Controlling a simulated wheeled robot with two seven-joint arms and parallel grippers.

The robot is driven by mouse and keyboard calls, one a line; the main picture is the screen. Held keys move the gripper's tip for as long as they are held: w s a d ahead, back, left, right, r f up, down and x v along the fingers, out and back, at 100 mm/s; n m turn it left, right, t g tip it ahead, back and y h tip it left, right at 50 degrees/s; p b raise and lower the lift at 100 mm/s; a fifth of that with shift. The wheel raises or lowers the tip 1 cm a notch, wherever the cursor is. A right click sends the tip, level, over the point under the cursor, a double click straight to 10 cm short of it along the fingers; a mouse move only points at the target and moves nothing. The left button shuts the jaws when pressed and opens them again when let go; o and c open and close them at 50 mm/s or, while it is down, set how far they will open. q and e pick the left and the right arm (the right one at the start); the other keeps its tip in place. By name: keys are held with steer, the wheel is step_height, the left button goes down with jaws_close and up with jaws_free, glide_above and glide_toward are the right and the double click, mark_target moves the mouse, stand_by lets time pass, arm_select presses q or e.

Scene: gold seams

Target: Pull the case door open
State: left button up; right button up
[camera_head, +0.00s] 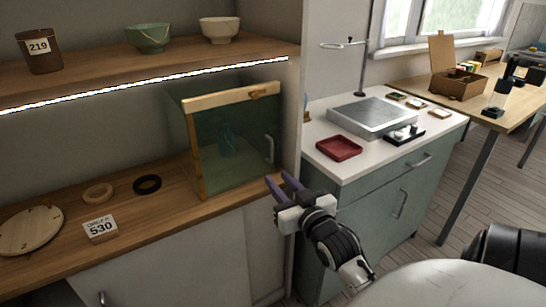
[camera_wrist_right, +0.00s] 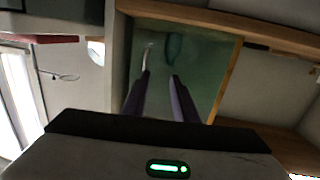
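The glass display case (camera_head: 232,140) with a wooden frame stands on the wooden shelf, and its door looks shut. A pale curved handle (camera_head: 269,149) is on the right side of its front glass. A teal object (camera_head: 229,141) shows dimly inside. My right gripper (camera_head: 280,181) has purple fingers and is below and in front of the handle, apart from it. In the right wrist view the fingers (camera_wrist_right: 159,77) are spread with nothing between them, and the handle (camera_wrist_right: 147,56) lies just ahead, nearer the left finger. My left gripper is not in view.
An upright panel edge (camera_head: 292,120) stands right of the case. Beyond it, a white counter (camera_head: 319,168) carries a red tray (camera_head: 339,147) and a metal plate (camera_head: 371,115).

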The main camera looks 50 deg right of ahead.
mark_target(272, 146)
steer(key=shift+m+h, duration=0.4)
steer(key=shift+h, duration=0.1)
steer(key=w+d+r, duration=0.1)
steer(key=w+d, duration=0.1)
steer(key=w, duration=0.1)
steer(key=w+d+r, duration=0.1)
steer(key=w+d, duration=0.1)
steer(key=d, duration=0.1)
steer(key=w+d, duration=0.2)
steer(key=w, duration=0.1)
steer(key=shift+w+d+r+b, duration=0.15)
steer(key=shift+w+r+b, duration=0.2)
steer(key=shift+r, duration=0.05)
jaws_close()
stand_by(0.6)
